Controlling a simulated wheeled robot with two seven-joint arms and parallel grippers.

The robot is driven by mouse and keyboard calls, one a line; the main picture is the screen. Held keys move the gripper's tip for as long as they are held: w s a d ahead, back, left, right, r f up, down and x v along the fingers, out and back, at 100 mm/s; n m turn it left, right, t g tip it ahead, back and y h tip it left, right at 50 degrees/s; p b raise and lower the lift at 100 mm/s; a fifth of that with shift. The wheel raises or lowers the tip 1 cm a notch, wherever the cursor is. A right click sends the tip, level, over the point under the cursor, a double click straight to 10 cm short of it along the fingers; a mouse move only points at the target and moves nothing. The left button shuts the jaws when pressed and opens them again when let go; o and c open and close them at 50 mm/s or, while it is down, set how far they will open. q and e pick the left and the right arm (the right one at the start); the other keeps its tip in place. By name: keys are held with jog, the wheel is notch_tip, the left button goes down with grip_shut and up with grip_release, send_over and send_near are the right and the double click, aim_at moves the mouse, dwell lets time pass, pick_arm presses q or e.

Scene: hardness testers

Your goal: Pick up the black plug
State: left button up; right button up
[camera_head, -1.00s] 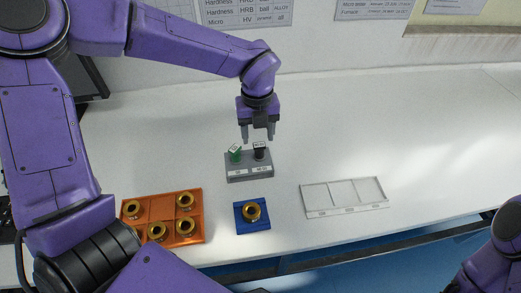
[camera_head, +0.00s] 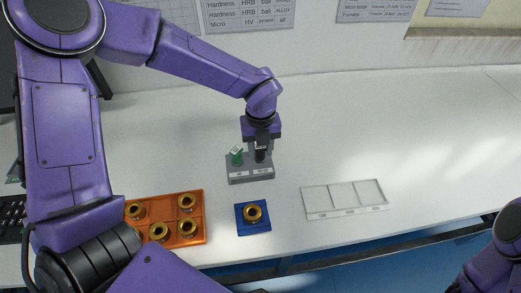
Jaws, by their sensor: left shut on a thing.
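The black plug (camera_head: 260,155) stands in the right part of a small grey holder (camera_head: 250,175) in the middle of the table. My left gripper (camera_head: 260,147) points down over it with its fingers closed around its upper part, and they hide much of it. The plug is still at the holder; I cannot tell whether it is lifted at all. A green plug (camera_head: 237,157) sits tilted in the left part of the same holder, just left of my left gripper. My right gripper is not in view; only part of my right arm shows at the lower right.
An orange tray (camera_head: 174,218) with several brass rings lies at the front left. A blue block (camera_head: 241,226) with one brass ring (camera_head: 252,213) is in front of the holder. A white three-compartment tray (camera_head: 346,211) lies to the right. The table's back right is clear.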

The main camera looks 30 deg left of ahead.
aim_at(260, 148)
pick_arm(q)
jog(key=shift+r, duration=0.35)
jog(key=r, duration=0.3)
jog(key=shift+s+b, duration=0.25)
jog(key=shift+b, duration=0.15)
jog(key=s+d+r, duration=0.2)
jog(key=s+r, duration=0.7)
jog(key=s, duration=0.4)
jog(key=shift+s+r, duration=0.15)
jog(key=shift+s, duration=0.1)
jog(key=shift+p, duration=0.3)
